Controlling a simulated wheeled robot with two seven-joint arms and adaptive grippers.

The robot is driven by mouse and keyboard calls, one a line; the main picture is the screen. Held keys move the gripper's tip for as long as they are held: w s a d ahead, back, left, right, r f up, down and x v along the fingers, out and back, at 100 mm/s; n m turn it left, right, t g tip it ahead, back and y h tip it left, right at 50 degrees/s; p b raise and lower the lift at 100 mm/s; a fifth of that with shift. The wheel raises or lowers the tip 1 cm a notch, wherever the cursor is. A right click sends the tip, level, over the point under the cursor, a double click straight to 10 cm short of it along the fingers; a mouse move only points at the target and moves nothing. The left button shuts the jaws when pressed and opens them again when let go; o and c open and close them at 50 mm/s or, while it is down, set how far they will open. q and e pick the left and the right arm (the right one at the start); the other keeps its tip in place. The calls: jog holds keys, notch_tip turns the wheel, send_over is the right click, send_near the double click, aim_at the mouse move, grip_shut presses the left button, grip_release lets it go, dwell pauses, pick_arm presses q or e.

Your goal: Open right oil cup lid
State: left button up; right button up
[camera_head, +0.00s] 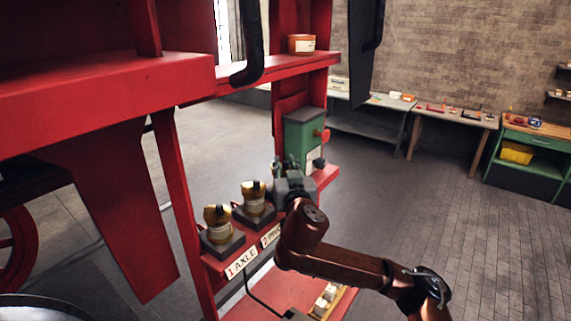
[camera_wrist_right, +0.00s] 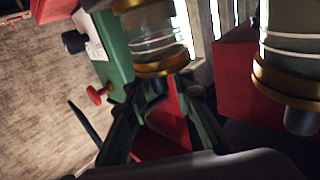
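Two oil cups with brass lids stand on the red ledge in the head view: the left cup (camera_head: 217,222) by a label reading "1 AXLE", and the middle cup (camera_head: 254,197) beside it. My right gripper (camera_head: 282,167) is just beyond them, where it and the arm hide any further cup. In the right wrist view, which looks turned over, a glass cup (camera_wrist_right: 152,38) with a brass lid and dark knob (camera_wrist_right: 157,84) is between the spread green fingers. I cannot tell whether they touch it. Another cup (camera_wrist_right: 288,75) is at right. My left gripper is not in view.
A green box (camera_head: 303,137) with a red knob stands just beyond my right gripper. A red post (camera_head: 183,205) and beam (camera_head: 110,95) are at left. An orange tin (camera_head: 302,44) sits on an upper ledge. Open floor lies to the right, before the workbenches (camera_head: 455,118).

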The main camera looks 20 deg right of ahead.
jog(key=c, duration=0.3)
grip_shut()
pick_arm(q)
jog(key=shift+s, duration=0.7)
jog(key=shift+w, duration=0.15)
